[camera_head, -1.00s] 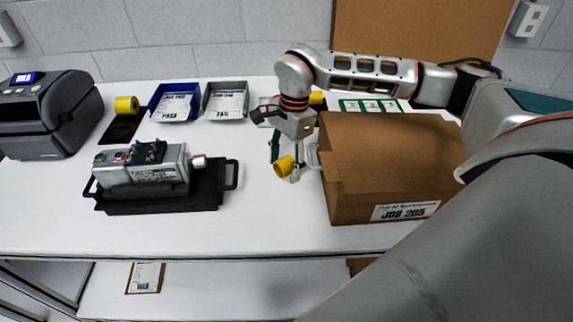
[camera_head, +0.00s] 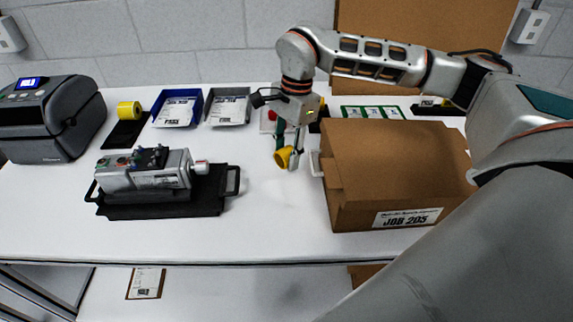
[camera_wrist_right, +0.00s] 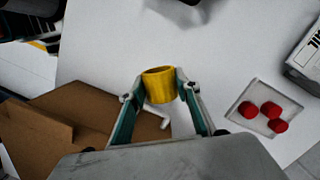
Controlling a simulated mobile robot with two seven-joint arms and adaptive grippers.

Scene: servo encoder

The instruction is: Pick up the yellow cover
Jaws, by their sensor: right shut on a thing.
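The yellow cover (camera_head: 284,157) is a short hollow cylinder, held above the white table between the box and the black tray. In the right wrist view the cover (camera_wrist_right: 159,86) sits between the two fingertips, its open end showing. My right gripper (camera_head: 290,154) points down and is shut on the cover; in the right wrist view the gripper (camera_wrist_right: 158,88) has a finger against each side of it. My left gripper is not in view. Another yellow cylinder (camera_head: 130,110) stands on a black mat at the back left.
A cardboard box (camera_head: 350,205) stands just right of the gripper. A servo motor (camera_head: 145,175) rests on a black tray (camera_head: 210,205) at left. Blue (camera_head: 203,98) and grey (camera_head: 243,98) bins stand behind. A clear tray (camera_wrist_right: 262,108) holds several red caps. The front middle table is clear.

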